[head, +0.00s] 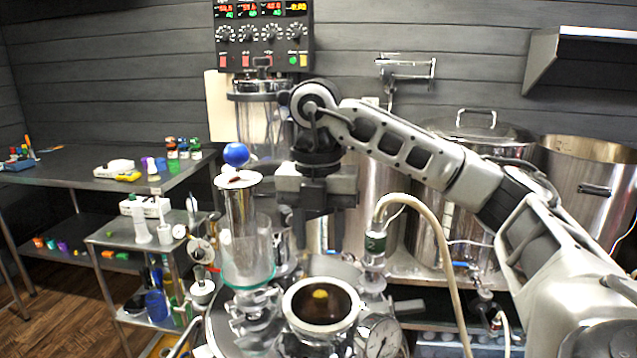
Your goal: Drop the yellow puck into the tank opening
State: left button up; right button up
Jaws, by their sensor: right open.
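The tank opening (288,302) is a round metal-rimmed port with a dark brown inside, at the bottom middle of the head view. The yellow puck (320,294) shows within the opening, near its far side, below my right gripper. I cannot tell whether it is falling or resting on something inside. My right gripper (318,212) points down above the opening, open and apart from the puck. Its fingertips are dark and hard to make out against the steel behind. My left gripper is not in view.
A hose (437,240) arches close on the right, and a pressure gauge (381,337) sits by the rim. Large steel pots (590,180) stand behind.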

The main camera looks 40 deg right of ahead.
notch_tip(320, 180, up, 7)
dwell(0.4)
jog(key=shift+w, duration=0.1)
dwell(0.7)
